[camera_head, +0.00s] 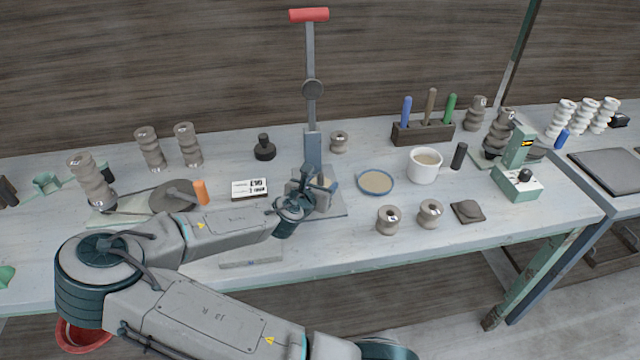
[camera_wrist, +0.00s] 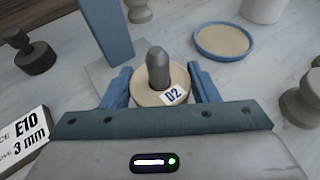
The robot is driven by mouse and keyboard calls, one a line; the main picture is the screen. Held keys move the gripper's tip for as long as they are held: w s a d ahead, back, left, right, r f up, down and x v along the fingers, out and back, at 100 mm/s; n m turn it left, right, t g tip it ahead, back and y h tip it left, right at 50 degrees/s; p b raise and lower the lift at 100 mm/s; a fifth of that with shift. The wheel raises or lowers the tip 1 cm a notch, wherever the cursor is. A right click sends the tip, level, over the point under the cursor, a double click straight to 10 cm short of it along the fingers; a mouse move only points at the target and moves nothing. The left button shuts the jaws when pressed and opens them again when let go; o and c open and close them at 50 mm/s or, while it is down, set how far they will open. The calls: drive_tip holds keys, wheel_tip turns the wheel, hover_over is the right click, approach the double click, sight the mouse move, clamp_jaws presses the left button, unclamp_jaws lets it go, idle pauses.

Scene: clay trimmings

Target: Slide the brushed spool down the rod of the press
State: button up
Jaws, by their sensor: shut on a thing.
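The press has a blue-grey column (camera_head: 312,150) and a long lever with a red handle (camera_head: 308,15). In the wrist view its grey round-tipped rod (camera_wrist: 158,68) stands up through the middle of a beige spool (camera_wrist: 148,98), which sits around it. A white tag reading D2 (camera_wrist: 174,96) is on the spool. My gripper (camera_wrist: 160,88) is shut on the spool, with a blue finger on each side of it. In the head view my gripper (camera_head: 308,196) is at the press base and hides most of the spool. The spool's underside is hidden, so its height above the base is unclear.
A blue-rimmed dish (camera_head: 375,182) and a white mug (camera_head: 424,166) stand right of the press. Two short spools (camera_head: 389,219) are nearer the front. A label block (camera_head: 249,188) and a dark stamp-like piece (camera_head: 264,148) are left.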

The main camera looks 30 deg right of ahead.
drive_tip(key=shift+f, duration=0.35)
idle(0.4)
drive_tip(key=o, duration=1.2)
drive_tip(key=v, duration=1.4)
